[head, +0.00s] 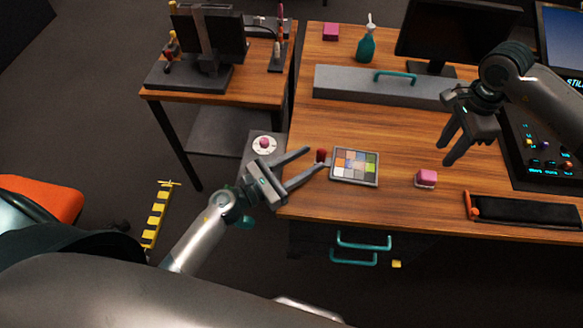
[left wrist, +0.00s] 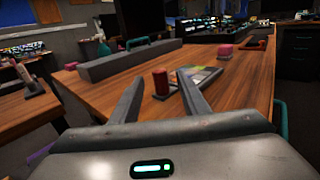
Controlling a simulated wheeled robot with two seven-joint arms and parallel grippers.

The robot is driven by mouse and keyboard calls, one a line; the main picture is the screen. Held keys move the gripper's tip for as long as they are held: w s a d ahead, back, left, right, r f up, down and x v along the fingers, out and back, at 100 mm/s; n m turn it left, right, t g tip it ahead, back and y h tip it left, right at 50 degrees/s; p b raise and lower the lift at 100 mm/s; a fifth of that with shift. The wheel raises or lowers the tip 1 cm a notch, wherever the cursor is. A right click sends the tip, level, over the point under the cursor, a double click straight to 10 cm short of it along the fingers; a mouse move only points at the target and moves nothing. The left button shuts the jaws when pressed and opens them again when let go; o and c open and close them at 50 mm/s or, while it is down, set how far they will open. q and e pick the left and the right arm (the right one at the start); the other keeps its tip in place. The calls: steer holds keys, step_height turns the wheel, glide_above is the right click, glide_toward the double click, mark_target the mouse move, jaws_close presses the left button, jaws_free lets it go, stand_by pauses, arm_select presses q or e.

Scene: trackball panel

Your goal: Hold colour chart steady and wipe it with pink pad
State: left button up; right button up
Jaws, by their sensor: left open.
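The colour chart (head: 354,167) is a grey-framed panel of coloured squares, lying flat near the desk's left front. A red knob (head: 321,156) stands at its left edge; it shows between my left fingers in the left wrist view (left wrist: 160,82). My left gripper (head: 318,160) is open at the chart's left side, its fingers spread around the knob and apart from it. The pink pad (head: 426,177) sits on the desk right of the chart. My right gripper (head: 447,153) hangs above the desk, behind and right of the pad, fingers apart and empty.
A black tray with an orange handle (head: 473,205) lies at the front right. A long grey box with a teal handle (head: 345,85) stands behind the chart. A teal spray bottle (head: 366,45), a pink block (head: 330,31) and a monitor (head: 455,30) are farther back.

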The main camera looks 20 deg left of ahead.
mark_target(347, 161)
arm_select(q)
steer(key=x, duration=0.9)
jaws_close()
arm_select(e)
steer(key=shift+o, duration=0.6)
steer(key=o, duration=0.4)
steer(key=shift+o, duration=0.2)
steer(key=shift+a+f+m, duration=0.2)
steer(key=shift+f+m, duration=0.05)
steer(key=shift+m, duration=0.95)
steer(key=shift+s, duration=0.1)
steer(key=shift+f, duration=3.4)
